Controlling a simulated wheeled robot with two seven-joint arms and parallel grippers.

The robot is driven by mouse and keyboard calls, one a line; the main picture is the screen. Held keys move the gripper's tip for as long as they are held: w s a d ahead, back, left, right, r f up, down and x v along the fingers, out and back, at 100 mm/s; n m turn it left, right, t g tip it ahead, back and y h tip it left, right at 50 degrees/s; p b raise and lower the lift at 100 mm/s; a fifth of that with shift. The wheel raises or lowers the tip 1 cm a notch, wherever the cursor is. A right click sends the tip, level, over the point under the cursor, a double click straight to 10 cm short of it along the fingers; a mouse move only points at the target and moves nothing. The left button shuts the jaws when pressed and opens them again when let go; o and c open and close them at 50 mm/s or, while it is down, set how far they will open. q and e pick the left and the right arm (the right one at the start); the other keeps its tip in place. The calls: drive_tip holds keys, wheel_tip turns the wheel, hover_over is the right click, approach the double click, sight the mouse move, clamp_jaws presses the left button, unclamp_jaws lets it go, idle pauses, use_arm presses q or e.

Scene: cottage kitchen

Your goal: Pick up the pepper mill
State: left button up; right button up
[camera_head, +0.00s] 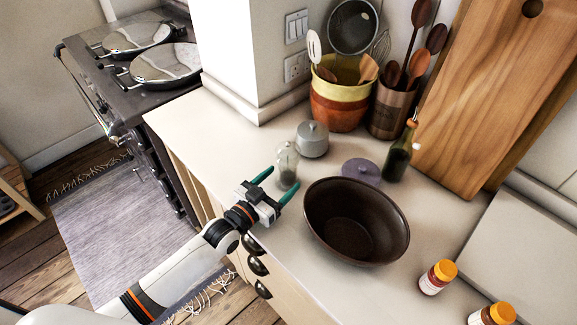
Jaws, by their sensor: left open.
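The pepper mill (287,166) is a small clear glass mill with dark contents, upright on the pale counter near its front left edge. My left gripper (280,180) is open, with its green-tipped fingers pointing at the mill. One fingertip is on the left of the mill and the other is at its lower right. I cannot tell whether either finger touches it. My right gripper is not in view.
A dark brown bowl (355,221) stands close to the right of my left gripper. A grey lidded pot (312,139) is just behind the mill. A purple lid (361,171), an oil bottle (399,155) and utensil crocks (340,99) stand further back.

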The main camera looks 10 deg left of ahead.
sight(293, 169)
use_arm(q)
drive_tip(key=shift+x, duration=0.75)
drive_tip(key=x, duration=0.1)
drive_tip(key=p+x, duration=0.1)
drive_tip(key=x, duration=0.2)
drive_tip(key=shift+w+a+f, duration=0.15)
drive_tip(key=shift+a+f, duration=0.05)
drive_tip(key=shift+a, duration=0.05)
drive_tip(key=shift+w+d+f, duration=0.15)
drive_tip(key=shift+w, duration=0.2)
drive_tip(key=shift+s, duration=0.15)
drive_tip(key=shift+c, duration=0.3)
drive_tip(key=c, duration=1)
